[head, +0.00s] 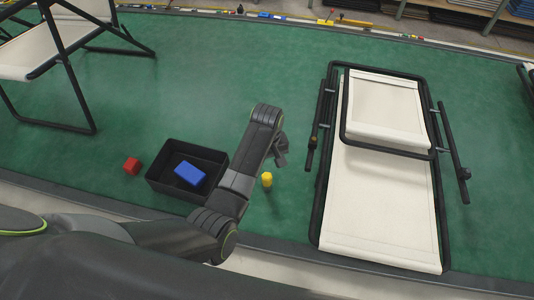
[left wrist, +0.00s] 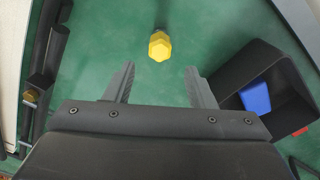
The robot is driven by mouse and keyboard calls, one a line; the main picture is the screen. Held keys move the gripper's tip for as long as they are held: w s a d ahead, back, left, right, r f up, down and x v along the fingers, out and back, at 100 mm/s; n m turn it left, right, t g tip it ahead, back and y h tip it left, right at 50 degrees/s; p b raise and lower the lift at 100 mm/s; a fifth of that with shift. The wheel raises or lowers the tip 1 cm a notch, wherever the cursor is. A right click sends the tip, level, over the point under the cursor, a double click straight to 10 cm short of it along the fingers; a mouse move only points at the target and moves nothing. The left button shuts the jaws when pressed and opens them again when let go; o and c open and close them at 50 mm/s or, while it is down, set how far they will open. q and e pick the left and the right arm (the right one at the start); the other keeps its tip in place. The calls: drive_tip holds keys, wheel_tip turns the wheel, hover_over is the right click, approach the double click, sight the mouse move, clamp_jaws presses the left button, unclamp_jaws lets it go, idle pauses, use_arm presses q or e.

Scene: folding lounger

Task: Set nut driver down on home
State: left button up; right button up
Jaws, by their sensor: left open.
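A small yellow piece, which I take to be the nut driver (head: 266,180), stands on the green bench top between the black bin and the flat lounger frame. In the left wrist view the nut driver (left wrist: 159,46) shows its six-sided yellow top, just beyond and between my fingertips. My left gripper (head: 281,152) is open and empty; in its wrist view the two fingers (left wrist: 160,68) are spread apart with clear space between them and the yellow piece. I cannot make out a separate mark for home. My right gripper is not in view.
A black bin (head: 215,157) holding a blue block (head: 190,173) sits left of my left arm, with a red cube (head: 132,166) beside it. A folded cream lounger (head: 380,205) with black tubes lies right. Another lounger (head: 50,45) stands back left.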

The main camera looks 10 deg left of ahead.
use_arm(q)
drive_tip(key=shift+r, duration=2.3)
